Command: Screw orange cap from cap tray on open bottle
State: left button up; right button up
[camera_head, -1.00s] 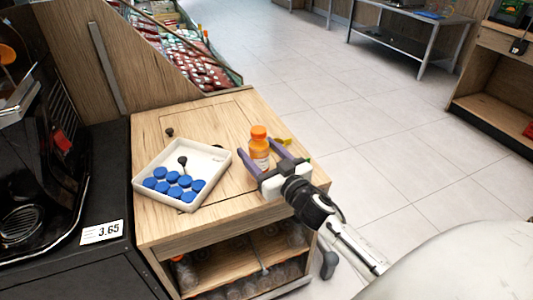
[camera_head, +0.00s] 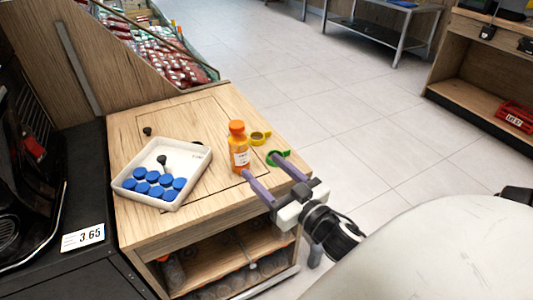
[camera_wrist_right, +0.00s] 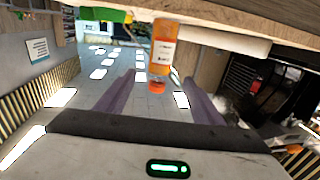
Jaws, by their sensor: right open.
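An orange bottle (camera_head: 240,156) with a white label stands upright on the wooden counter, with an orange cap (camera_head: 236,127) on its top. My right gripper (camera_head: 263,166) is open and empty, its two purple fingers pointing at the bottle from the front right, with their tips just short of it. In the right wrist view the bottle (camera_wrist_right: 163,50) shows upside down between the fingers, with its cap (camera_wrist_right: 157,87) below. The white cap tray (camera_head: 197,180) sits left of the bottle and holds several blue caps (camera_head: 152,177); I see no orange cap in it. My left gripper is out of view.
A yellow ring (camera_head: 260,138) and a green ring (camera_head: 279,157) lie right of the bottle. A dark knob (camera_head: 147,131) stands behind the tray. The dark juicer (camera_head: 35,150) is at the left. Open floor lies to the right.

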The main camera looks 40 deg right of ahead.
jog(key=shift+f, duration=0.1)
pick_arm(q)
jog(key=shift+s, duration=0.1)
pick_arm(e)
jog(key=s+a+f+n+g+y, duration=0.1)
jog(key=s+a+f+g+y, duration=0.1)
jog(key=s+a+f+g, duration=0.2)
jog(key=s+a+f+n+g+y, duration=0.2)
jog(key=s+a+f+g, duration=0.3)
jog(key=s+a+f, duration=0.6)
jog(key=a+f, duration=0.4)
jog(key=f, duration=0.2)
jog(key=shift+s+a+f, duration=0.15)
jog(key=shift+a+f, duration=0.1)
pick_arm(q)
jog(key=p, duration=0.1)
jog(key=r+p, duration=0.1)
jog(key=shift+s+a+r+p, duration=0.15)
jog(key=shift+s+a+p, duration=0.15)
jog(key=shift+p, duration=0.1)
pick_arm(e)
jog(key=shift+s+d+r, duration=0.1)
jog(key=shift+d+r, duration=0.05)
jog(key=shift+r, duration=0.3)
jog(key=shift+s+d+r, duration=0.1)
jog(key=shift+d+r, duration=0.05)
jog(key=shift+r, duration=0.25)
